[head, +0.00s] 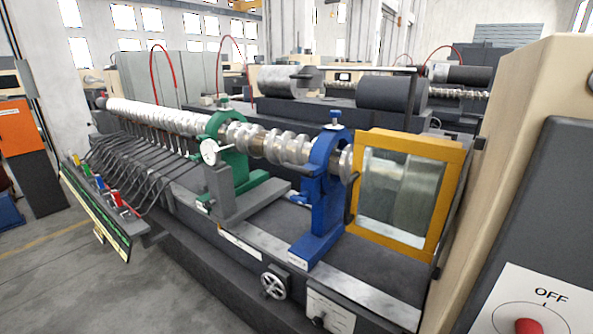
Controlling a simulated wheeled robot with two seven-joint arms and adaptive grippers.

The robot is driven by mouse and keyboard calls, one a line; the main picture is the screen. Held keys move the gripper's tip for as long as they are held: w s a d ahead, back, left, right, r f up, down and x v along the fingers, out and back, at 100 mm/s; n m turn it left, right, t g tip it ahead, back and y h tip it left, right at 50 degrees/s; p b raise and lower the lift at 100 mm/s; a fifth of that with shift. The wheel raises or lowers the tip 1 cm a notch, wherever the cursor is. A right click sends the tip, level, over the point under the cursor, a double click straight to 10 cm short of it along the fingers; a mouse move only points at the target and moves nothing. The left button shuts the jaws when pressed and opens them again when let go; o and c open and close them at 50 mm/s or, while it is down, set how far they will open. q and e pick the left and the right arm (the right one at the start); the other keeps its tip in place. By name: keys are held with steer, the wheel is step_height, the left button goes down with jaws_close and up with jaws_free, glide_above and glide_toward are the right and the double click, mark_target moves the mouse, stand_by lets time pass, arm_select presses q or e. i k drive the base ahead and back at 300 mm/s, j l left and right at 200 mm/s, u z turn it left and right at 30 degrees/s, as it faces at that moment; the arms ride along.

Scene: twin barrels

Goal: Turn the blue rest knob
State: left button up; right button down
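The blue rest (322,225) stands upright on the machine bed, around the right end of the long shiny metal screw (268,141). A small blue and white knob (336,117) sits on top of the blue rest. A smaller blue part (299,198) sticks out low on its left side; I cannot tell whether it is a knob too. Neither my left gripper nor my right gripper is in view, and nothing is touching the blue rest.
A green rest (232,160) with a white dial (209,151) stands left of the blue one. A yellow-framed window guard (408,190) stands close on its right. A handwheel (275,285) is on the bed's front. A beige cabinet with a red OFF knob (529,327) fills the right.

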mark_target(335, 114)
steer(key=i+j, duration=0.2)
steer(key=j, duration=0.15)
steer(key=i+j+z, duration=0.1)
steer(key=i+j, duration=0.15)
steer(key=i+j+z, duration=0.1)
steer(key=j, duration=0.35)
steer(key=i, duration=0.1)
